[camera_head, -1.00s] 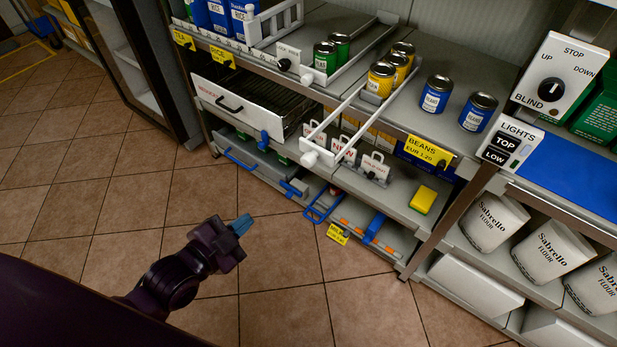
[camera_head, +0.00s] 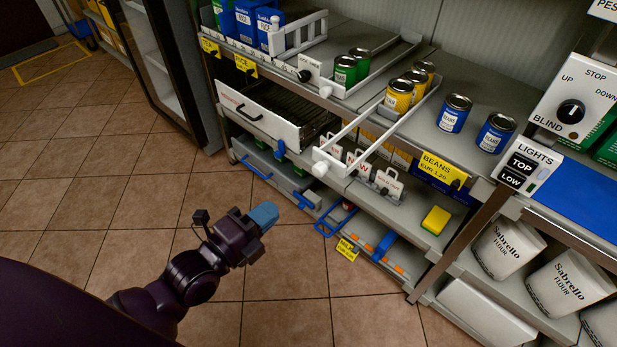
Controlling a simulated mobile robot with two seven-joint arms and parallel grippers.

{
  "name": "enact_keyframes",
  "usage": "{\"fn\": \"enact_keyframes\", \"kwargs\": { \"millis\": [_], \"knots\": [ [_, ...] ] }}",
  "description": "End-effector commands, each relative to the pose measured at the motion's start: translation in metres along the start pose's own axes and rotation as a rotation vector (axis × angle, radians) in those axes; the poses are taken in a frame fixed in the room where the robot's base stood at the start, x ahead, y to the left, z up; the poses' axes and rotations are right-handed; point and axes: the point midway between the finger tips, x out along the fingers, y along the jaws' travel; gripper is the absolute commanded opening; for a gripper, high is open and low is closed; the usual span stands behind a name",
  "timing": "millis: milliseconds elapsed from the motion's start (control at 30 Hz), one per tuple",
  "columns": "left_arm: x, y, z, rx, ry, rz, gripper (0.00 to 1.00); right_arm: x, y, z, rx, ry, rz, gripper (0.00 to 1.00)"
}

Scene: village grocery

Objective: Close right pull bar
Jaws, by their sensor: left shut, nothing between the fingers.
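My left gripper (camera_head: 263,216) has blue fingertips and is shut and empty. It is over the tiled floor, in front of the lower shelves and apart from them. On the bottom level, a blue loop-shaped bar (camera_head: 325,229) sticks out at the front, and another blue bar (camera_head: 384,247) lies to its right. Higher up, a white pull-out frame (camera_head: 322,163) around yellow cans juts past the shelf edge, with a white knob at its front. I cannot tell which of these is the right pull bar. My right gripper is not in view.
A grey drawer with a long blue handle (camera_head: 254,168) is at lower left. Above it, a white-fronted drawer (camera_head: 262,120) is pulled out. Blue cans (camera_head: 454,113) stand on the upper shelf, and flour bags (camera_head: 506,247) at right. The floor at left is clear.

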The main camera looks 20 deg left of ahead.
Motion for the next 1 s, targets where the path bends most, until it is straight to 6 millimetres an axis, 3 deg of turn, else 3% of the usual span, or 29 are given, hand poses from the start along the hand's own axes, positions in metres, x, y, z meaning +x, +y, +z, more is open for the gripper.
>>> {"fn": "enact_keyframes", "kwargs": {
  "millis": [600,1000],
  "knots": [
    [0.096,0.002,0.0,-0.005,0.0,0.002,0.0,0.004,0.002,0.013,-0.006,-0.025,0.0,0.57],
    [0.113,0.001,0.0,-0.001,-0.001,0.002,0.0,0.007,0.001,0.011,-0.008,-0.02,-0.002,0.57]
  ]
}}
